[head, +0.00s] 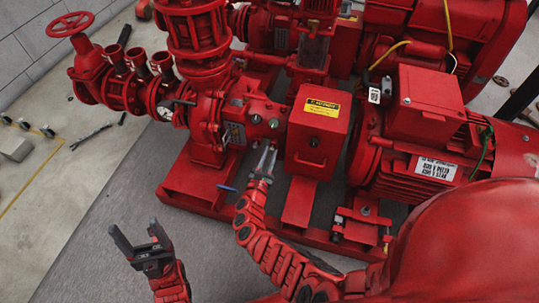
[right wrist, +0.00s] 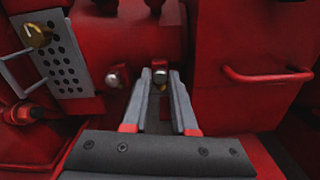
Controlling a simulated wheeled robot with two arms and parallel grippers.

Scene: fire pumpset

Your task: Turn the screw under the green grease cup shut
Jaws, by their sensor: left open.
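My right gripper (head: 266,150) reaches up to the red pump's bearing housing (head: 253,108), left of the red guard box. In the right wrist view its fingertips (right wrist: 159,76) sit either side of a small silver screw head (right wrist: 160,74), with a brassy part just below it. I cannot tell whether they grip it. A second silver screw (right wrist: 116,77) is to the left. My left gripper (head: 142,246) is open and empty above the floor.
The guard box (head: 318,130) with a yellow label stands close on the right; its handle (right wrist: 265,75) shows in the right wrist view. A perforated plate (right wrist: 62,62) is on the left. The red motor (head: 435,150) is further right. Grey floor (head: 70,190) is open at left.

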